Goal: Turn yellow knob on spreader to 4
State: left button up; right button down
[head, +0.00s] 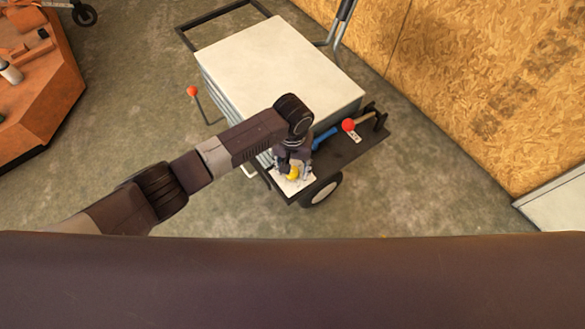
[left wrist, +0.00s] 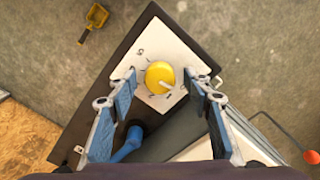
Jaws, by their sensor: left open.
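The yellow knob (head: 292,174) sits on a white dial plate at the front corner of the spreader (head: 275,65), partly hidden by my left gripper. In the left wrist view the knob (left wrist: 159,75) is round, with a pale pointer mark toward its lower right. The dial plate (left wrist: 150,42) has small marks; one digit shows at the upper left, the others are too small to read. My left gripper (head: 293,170) is over the knob. In the left wrist view its blue fingers (left wrist: 161,82) are open, one on each side of the knob, with gaps visible. My right gripper is out of view.
A red ball-topped lever (head: 348,125) and a blue-handled tool (head: 325,137) are on the spreader's dark deck beside the knob. Another red ball knob (head: 192,91) stands at its left. A wood-panel wall (head: 480,70) is on the right.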

pick_arm(q)
jog(key=c, duration=1.1)
jog(key=shift+c, duration=0.2)
